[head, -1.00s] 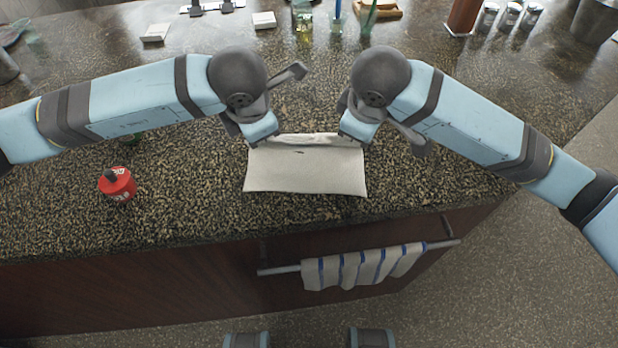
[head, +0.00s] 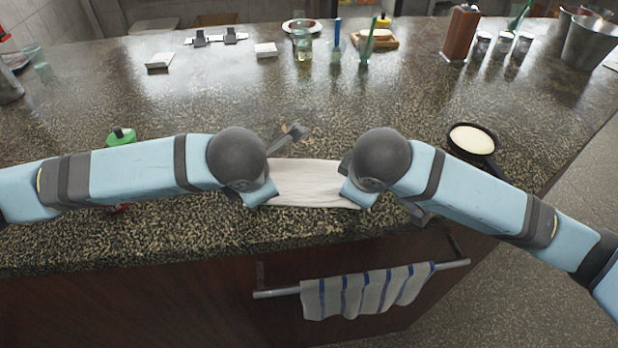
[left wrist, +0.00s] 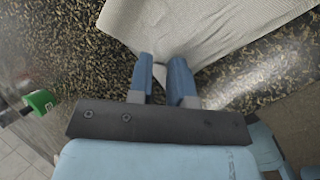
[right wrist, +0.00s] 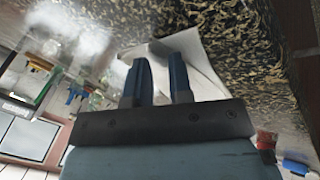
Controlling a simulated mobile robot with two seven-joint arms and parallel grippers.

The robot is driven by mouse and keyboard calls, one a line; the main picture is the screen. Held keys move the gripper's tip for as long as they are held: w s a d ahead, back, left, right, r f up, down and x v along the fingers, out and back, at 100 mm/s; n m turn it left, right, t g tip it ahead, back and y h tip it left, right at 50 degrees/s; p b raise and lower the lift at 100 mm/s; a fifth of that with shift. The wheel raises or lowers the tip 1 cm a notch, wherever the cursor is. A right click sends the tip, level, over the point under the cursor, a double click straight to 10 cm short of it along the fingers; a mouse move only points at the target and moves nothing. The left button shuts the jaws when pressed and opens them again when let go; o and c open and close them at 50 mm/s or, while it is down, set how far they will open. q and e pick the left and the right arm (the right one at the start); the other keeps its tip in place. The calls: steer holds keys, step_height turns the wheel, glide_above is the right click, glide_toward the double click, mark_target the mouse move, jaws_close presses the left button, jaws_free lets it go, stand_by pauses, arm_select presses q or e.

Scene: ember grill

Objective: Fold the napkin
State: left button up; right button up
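The pale napkin (head: 318,172) lies on the speckled counter near its front edge, between my two grippers. In the head view it looks shallower, with a top layer drawn toward the front. My left gripper (head: 262,200) is low at its left side. In the left wrist view its fingers (left wrist: 163,72) are close together, with a flap of napkin (left wrist: 205,28) between them. My right gripper (head: 354,202) is low at the right side. In the right wrist view its fingers (right wrist: 158,78) are close together at the napkin (right wrist: 205,82). The fingertips' contact is partly hidden.
A black pan with white contents (head: 472,138) sits right of the right arm. A green-topped object (head: 121,136) stands behind the left arm. Glasses (head: 302,42) and a wooden block (head: 461,33) stand at the back. A striped towel (head: 368,290) hangs on the front rail.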

arm_select(q)
steer(key=o, duration=0.3)
steer(key=shift+s+f, duration=0.1)
steer(key=shift+s, duration=0.05)
arm_select(e)
steer(key=o, duration=0.4)
steer(key=shift+s, duration=0.1)
steer(key=shift+c, duration=0.2)
arm_select(q)
steer(key=shift+o, duration=0.4)
steer(key=shift+s+d, duration=0.1)
arm_select(e)
steer(key=shift+s+a, duration=0.1)
